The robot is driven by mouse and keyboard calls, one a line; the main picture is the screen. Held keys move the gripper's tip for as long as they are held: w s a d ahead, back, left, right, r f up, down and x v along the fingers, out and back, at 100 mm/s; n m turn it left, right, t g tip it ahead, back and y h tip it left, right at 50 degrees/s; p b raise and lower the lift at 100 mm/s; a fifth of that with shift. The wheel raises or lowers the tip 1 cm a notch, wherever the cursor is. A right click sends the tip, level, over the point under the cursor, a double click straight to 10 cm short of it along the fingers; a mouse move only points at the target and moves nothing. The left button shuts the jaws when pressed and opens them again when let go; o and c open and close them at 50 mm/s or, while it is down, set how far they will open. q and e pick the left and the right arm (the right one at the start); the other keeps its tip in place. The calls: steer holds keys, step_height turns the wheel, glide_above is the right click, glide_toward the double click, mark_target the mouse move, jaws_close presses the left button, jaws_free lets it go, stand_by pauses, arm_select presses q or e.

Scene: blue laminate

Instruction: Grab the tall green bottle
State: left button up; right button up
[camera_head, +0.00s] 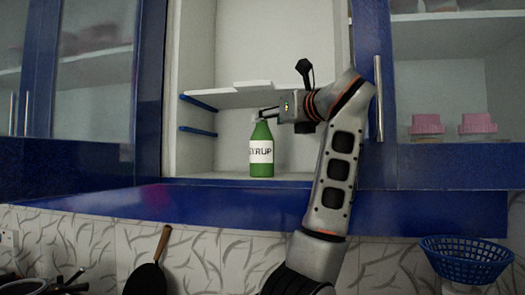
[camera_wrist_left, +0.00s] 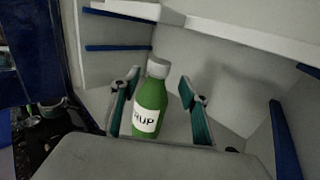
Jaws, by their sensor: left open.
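The tall green bottle (camera_head: 261,168) stands upright on the floor of the open cabinet, with a white label reading SYRUP. My left gripper (camera_head: 266,113) reaches in from the right at the height of the bottle's top and partly hides its cap. In the left wrist view the bottle (camera_wrist_left: 150,103) with its white cap shows between the two spread fingers of the open gripper (camera_wrist_left: 160,82). A gap shows at the right finger; I cannot tell whether the left finger touches the bottle. My right gripper is not in view.
A white shelf (camera_head: 237,97) runs inside the cabinet above the bottle. Blue cabinet frames stand on both sides, with a blue ledge (camera_head: 230,207) below. A blue basket (camera_head: 466,262) is at lower right and a dark pan (camera_head: 146,278) at lower left. Cabinet floor left of the bottle is clear.

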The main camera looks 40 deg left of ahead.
arm_select(q)
steer(key=p+x, duration=0.1)
steer(key=x, duration=0.4)
steer(key=shift+s, duration=0.2)
steer(key=shift+d, duration=0.1)
jaws_close()
steer(key=shift+r, duration=0.1)
